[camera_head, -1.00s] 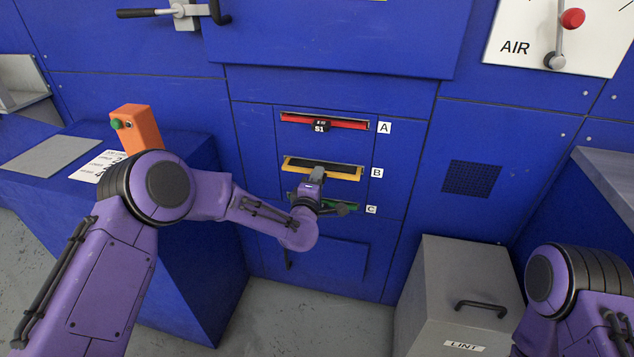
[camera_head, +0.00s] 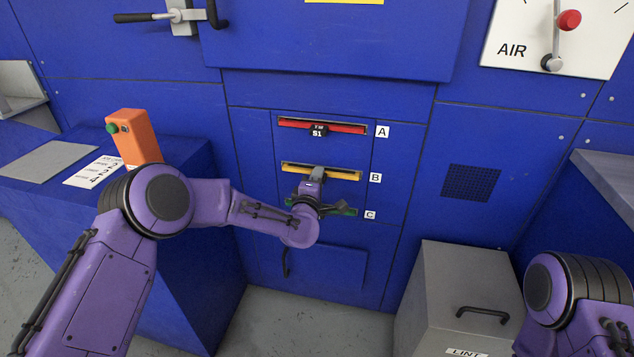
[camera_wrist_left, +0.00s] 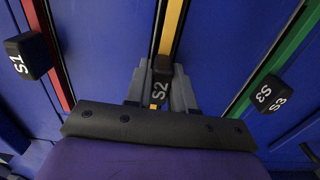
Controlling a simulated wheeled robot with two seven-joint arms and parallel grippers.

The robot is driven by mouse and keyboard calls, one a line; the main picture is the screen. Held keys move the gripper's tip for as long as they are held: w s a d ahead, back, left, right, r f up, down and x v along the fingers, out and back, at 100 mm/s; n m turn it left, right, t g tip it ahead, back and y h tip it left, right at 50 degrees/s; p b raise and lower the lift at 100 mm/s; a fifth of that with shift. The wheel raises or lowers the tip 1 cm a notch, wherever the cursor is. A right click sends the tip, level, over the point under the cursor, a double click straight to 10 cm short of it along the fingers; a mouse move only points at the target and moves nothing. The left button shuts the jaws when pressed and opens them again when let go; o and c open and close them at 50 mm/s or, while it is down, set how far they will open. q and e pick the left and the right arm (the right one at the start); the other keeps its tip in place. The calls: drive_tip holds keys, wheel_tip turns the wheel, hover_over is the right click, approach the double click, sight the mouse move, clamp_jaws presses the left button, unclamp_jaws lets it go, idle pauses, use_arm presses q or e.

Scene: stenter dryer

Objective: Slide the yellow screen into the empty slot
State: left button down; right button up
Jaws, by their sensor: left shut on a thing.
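The yellow screen (camera_head: 345,174) sits in slot B, the middle of the three slots, with its yellow front edge close to the blue panel. Whether a small gap is left there, I cannot tell. My left gripper (camera_head: 317,176) is at the middle of that edge. In the left wrist view, the gripper (camera_wrist_left: 161,90) is shut on the black handle marked S2 (camera_wrist_left: 161,80), and the yellow edge (camera_wrist_left: 172,28) runs on beyond it. My right gripper is out of view; only part of the right arm shows.
The red screen (camera_head: 345,126) sits in slot A above, with its S1 handle. The green screen (camera_head: 345,211) is in slot C below, partly hidden by my left wrist. A grey lint bin (camera_head: 455,270) stands at the lower right. An orange control box (camera_head: 135,138) stands at the left.

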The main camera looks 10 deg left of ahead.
use_arm(q)
drive_tip(key=shift+w, duration=0.4)
drive_tip(key=c, duration=0.9)
unclamp_jaws()
drive_tip(key=shift+s, duration=0.1)
drive_tip(key=s, duration=1)
drive_tip(key=shift+s+a, duration=0.2)
